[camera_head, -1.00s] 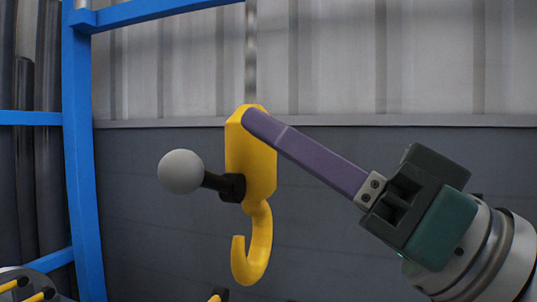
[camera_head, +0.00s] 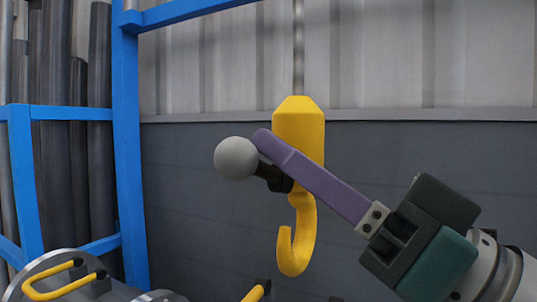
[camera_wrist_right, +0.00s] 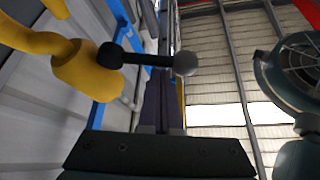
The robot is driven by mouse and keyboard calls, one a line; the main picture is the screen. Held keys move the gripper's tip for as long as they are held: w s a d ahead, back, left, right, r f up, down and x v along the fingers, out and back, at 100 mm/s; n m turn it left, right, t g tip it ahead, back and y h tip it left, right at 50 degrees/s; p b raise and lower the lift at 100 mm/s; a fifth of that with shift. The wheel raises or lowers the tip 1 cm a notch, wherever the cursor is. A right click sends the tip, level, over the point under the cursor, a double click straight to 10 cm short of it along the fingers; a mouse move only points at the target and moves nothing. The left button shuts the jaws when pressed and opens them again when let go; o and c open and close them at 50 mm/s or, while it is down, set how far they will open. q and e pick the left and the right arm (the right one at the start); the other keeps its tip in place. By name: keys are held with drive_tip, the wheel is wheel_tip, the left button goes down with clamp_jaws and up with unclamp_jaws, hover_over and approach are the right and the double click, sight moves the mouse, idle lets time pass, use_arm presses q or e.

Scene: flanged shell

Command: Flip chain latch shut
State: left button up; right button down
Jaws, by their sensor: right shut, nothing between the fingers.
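A yellow hook block (camera_head: 299,126) hangs from a chain (camera_head: 298,50), with its hook (camera_head: 297,248) below. A black lever with a grey ball knob (camera_head: 236,158) sticks out from the block to the left. My right gripper (camera_head: 262,140) is shut and empty. Its purple fingers cross in front of the block, with the tips right beside the knob in the head view; I cannot tell whether they touch. In the right wrist view the block (camera_wrist_right: 85,72), the black lever and the knob (camera_wrist_right: 186,63) lie beyond the shut fingers (camera_wrist_right: 158,100). My left gripper is not in view.
A blue frame (camera_head: 128,150) with dark pipes (camera_head: 75,130) stands at the left. A grey rounded body with yellow handles (camera_head: 55,283) is at the lower left. A grey corrugated wall (camera_head: 420,60) is behind; the space right of the block is otherwise clear.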

drive_tip(key=shift+f+n+g, duration=0.2)
drive_tip(key=shift+n+g, duration=0.1)
drive_tip(key=shift+n, duration=0.2)
drive_tip(key=shift+f+n+g+y+b, duration=0.15)
drive_tip(key=shift+n+g+y+b, duration=0.15)
drive_tip(key=shift+n+y+b, duration=0.25)
drive_tip(key=shift+s+f+n, duration=0.1)
drive_tip(key=shift+f+n, duration=0.1)
drive_tip(key=shift+n, duration=0.35)
drive_tip(key=shift+w+d+f+n+g+h+b, duration=0.2)
drive_tip(key=shift+w+d+f+n+g+b, duration=0.35)
drive_tip(key=shift+f+n+g+b, duration=2.65)
drive_tip(key=shift+w+d+r+n+g+h+b, duration=0.25)
drive_tip(key=shift+w+r+n+g+b, duration=1)
drive_tip(key=shift+n, duration=4.75)
drive_tip(key=shift+w+d+f+n+g+h+b, duration=0.3)
drive_tip(key=shift+f+n+g+b, duration=1.25)
drive_tip(key=shift+n+g, duration=2.25)
drive_tip(key=shift+f+n+t, duration=0.2)
drive_tip(key=shift+n+t, duration=0.65)
drive_tip(key=shift+n, duration=0.05)
